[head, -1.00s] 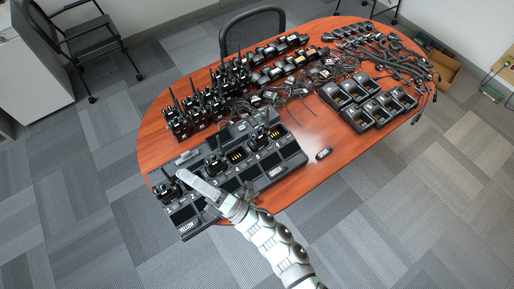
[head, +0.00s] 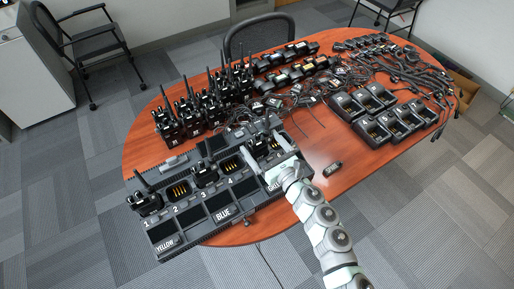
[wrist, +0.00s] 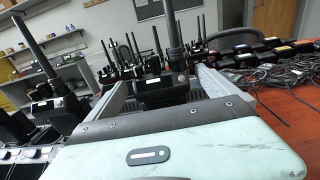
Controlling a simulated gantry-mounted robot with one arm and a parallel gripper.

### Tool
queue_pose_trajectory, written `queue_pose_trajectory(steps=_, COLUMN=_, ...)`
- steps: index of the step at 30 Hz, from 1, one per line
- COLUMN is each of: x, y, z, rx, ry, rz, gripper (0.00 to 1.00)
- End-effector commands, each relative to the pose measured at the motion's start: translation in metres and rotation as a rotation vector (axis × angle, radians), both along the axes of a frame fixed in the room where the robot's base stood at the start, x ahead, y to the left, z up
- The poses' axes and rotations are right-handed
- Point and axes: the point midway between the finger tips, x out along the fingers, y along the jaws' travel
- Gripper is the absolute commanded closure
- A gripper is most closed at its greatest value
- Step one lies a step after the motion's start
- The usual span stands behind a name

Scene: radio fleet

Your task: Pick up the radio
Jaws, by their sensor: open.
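The black radio (wrist: 165,92) with an upright antenna stands between my gripper's two grey fingers in the wrist view. Its lower part is hidden by the gripper body. In the head view my gripper (head: 262,132) is open over the right end of the multi-slot charger (head: 198,228), with its fingers to either side of this radio. I cannot tell whether they touch it. Another radio (head: 147,203) with an antenna stands in the charger's left end, and it also shows at the left of the wrist view (wrist: 55,105). A dark unit (head: 205,176) sits in a middle slot.
Several upright radios (head: 195,115) crowd the table behind the charger. Loose cables (head: 300,95) lie at centre. Single chargers (head: 374,130) stand at right, and a small dark device (head: 332,169) lies on bare tabletop (head: 345,185). A chair (head: 258,30) is behind.

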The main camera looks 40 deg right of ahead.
Motion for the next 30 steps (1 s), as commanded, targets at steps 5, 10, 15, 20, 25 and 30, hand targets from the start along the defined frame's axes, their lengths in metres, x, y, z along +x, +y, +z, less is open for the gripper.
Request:
queue_pose_trajectory(steps=5, x=0.011, y=-0.002, z=-0.001, rx=0.002, ry=0.001, rz=-0.001, gripper=0.02)
queue_pose_trajectory(steps=10, x=0.035, y=-0.005, z=0.002, rx=0.003, ry=-0.003, rz=0.002, gripper=0.02)
queue_pose_trajectory(steps=15, x=0.054, y=-0.010, z=0.001, rx=0.003, ry=-0.001, rz=-0.001, gripper=0.02)
queue_pose_trajectory(steps=20, x=0.059, y=-0.011, z=0.000, rx=0.003, ry=-0.001, rz=-0.001, gripper=0.02)
queue_pose_trajectory(steps=25, x=0.059, y=-0.011, z=0.000, rx=0.003, ry=-0.001, rz=0.000, gripper=0.02)
queue_pose_trajectory(steps=30, x=0.059, y=-0.011, z=0.000, rx=0.003, ry=0.000, rz=0.000, gripper=0.15)
